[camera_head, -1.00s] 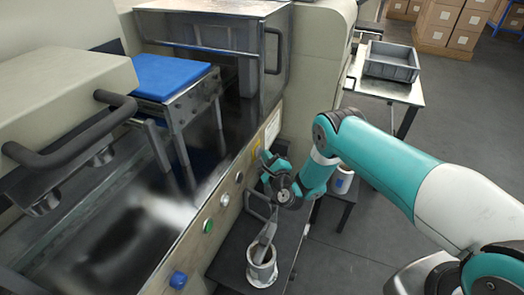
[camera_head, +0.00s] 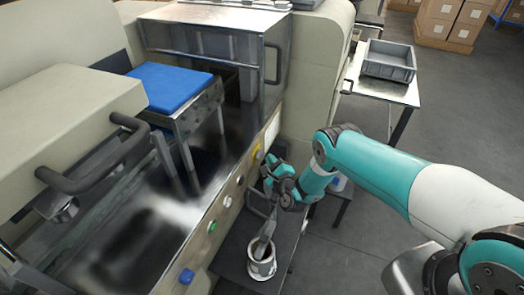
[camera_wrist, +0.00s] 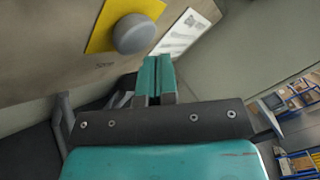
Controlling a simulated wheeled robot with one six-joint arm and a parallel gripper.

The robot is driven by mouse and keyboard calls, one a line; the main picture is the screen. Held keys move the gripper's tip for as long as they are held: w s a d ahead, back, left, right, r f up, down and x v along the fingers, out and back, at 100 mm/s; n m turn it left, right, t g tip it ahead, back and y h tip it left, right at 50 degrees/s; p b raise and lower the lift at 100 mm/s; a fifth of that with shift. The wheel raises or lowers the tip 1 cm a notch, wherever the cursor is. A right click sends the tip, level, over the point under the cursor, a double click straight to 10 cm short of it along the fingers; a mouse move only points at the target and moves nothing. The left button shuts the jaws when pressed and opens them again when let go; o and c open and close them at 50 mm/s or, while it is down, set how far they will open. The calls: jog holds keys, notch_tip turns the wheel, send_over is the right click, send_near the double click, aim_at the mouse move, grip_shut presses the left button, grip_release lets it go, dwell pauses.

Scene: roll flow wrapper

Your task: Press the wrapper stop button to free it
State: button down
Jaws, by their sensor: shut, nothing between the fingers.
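The stop button is a grey round knob (camera_wrist: 133,34) on a yellow plate (camera_wrist: 101,40), with a small label that seems to read "Stop" beside it. In the head view the yellow plate (camera_head: 258,156) shows small on the wrapper's front panel, and its knob is too small to make out. My gripper (camera_wrist: 155,62) is shut and empty, with teal fingertips close to the knob, below and right of it in the wrist view. I cannot tell any contact. In the head view my gripper (camera_head: 269,160) is beside the panel, right of the yellow plate.
Other buttons line the panel: blue (camera_head: 186,276), green (camera_head: 212,227) and white (camera_head: 227,201). A white cup-like holder (camera_head: 262,262) with a tool in it stands on a dark shelf below my gripper. A grey bin (camera_head: 388,62) sits on a table at the back right.

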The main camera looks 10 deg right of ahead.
jog(key=s+d+p, duration=0.1)
jog(key=p, duration=0.3)
jog(key=s+d+p, duration=0.1)
jog(key=d+p, duration=0.1)
jog(key=p, duration=0.2)
jog(key=shift+s+d+p, duration=0.25)
jog(key=shift+s+p, duration=0.05)
jog(key=shift+p, duration=0.1)
